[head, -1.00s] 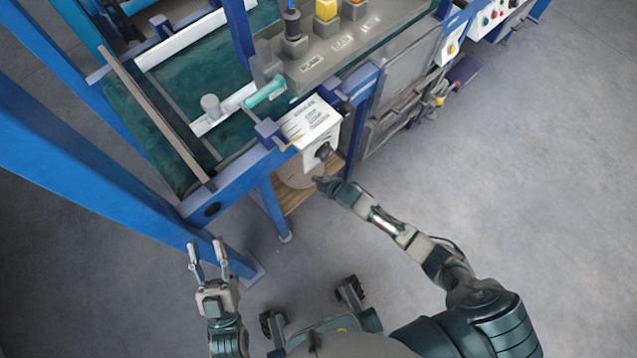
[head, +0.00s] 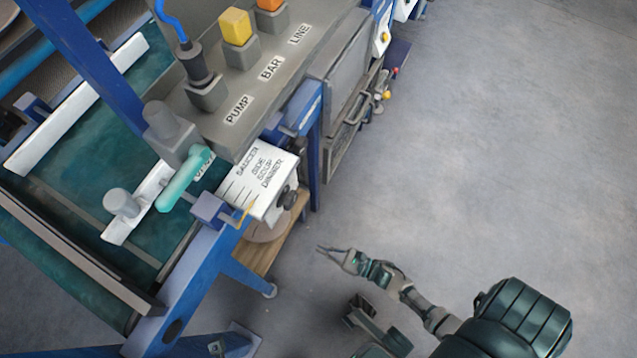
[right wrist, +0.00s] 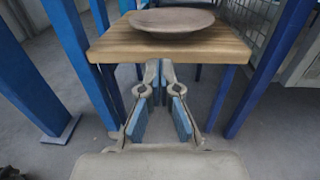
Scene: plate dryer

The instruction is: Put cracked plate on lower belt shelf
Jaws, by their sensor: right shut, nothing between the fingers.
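A round plate (right wrist: 172,19) lies flat on a wooden shelf (right wrist: 120,45) between blue legs in the right wrist view. In the head view the plate (head: 266,232) and shelf (head: 256,258) are partly hidden under a white dial box; I cannot make out a crack. My right gripper (head: 323,249) is shut and empty, apart from the shelf on its right. In the right wrist view its fingertips (right wrist: 160,76) meet in front of the shelf edge.
The white dial box (head: 262,180) with a dark knob (head: 287,198) overhangs the shelf. A green belt (head: 85,165) with a turquoise-handled lever (head: 182,180) lies left. Blue frame legs flank the shelf. The floor to the right is clear.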

